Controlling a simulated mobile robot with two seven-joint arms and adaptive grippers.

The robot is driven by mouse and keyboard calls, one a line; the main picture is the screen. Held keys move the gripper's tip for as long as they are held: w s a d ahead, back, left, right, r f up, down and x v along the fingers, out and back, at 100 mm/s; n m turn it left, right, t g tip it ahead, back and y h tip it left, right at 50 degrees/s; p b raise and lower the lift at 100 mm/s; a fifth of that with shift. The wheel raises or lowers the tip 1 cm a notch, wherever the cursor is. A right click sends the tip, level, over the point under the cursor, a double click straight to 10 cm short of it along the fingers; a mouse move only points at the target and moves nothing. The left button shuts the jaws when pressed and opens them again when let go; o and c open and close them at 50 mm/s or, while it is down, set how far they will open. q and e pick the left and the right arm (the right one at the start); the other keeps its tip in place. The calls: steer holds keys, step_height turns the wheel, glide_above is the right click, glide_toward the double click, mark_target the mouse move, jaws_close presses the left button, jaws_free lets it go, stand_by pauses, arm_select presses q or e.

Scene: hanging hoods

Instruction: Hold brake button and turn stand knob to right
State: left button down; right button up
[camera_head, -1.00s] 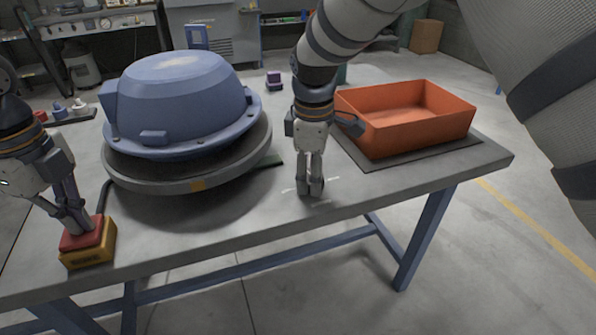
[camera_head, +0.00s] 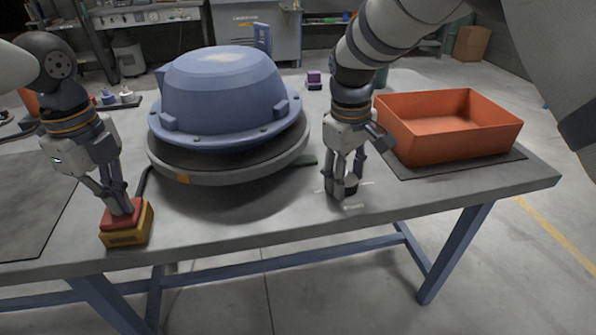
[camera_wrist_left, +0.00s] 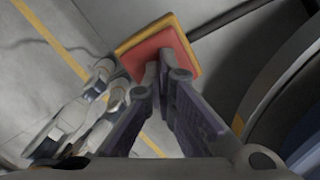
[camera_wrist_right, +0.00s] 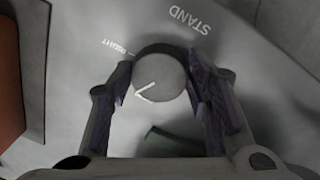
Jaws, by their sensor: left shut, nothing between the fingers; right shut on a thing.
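The brake button is a red pad on a yellow box (camera_head: 128,226) at the table's front left. My left gripper (camera_head: 124,208) is shut and empty, its fingertips down on the red top; the red pad (camera_wrist_left: 152,55) also shows in the left wrist view. The stand knob (camera_wrist_right: 161,75) is a round dark knob with a pale pointer mark, on the table beside the word "STAND". My right gripper (camera_head: 343,193) has its fingers on both sides of the knob and is shut on it. In the head view the fingers hide much of the knob.
A blue hood (camera_head: 222,95) rests on a round grey stand (camera_head: 230,169) between my grippers. An orange bin (camera_head: 447,142) stands on a dark mat at the right. Small bottles (camera_head: 108,98) sit at the back left. A dark cable runs from the button box.

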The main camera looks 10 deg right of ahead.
arm_select(q)
steer(key=shift+s+f, duration=0.15)
steer(key=shift+f, duration=0.2)
arm_select(e)
steer(key=m, duration=0.6)
steer(key=shift+a+f+m+g, duration=0.15)
steer(key=shift+f+m+g, duration=0.05)
steer(key=shift+m+g, duration=0.1)
steer(key=m, duration=0.5)
steer(key=shift+m, duration=0.4)
steer(key=o, duration=1.2)
steer(key=shift+w, duration=0.1)
steer(key=shift+c, duration=0.2)
steer(key=shift+r, duration=0.1)
step_height(320, 180, up, 12)
steer(key=shift+w+a, duration=0.25)
steer(key=shift+a, duration=0.15)
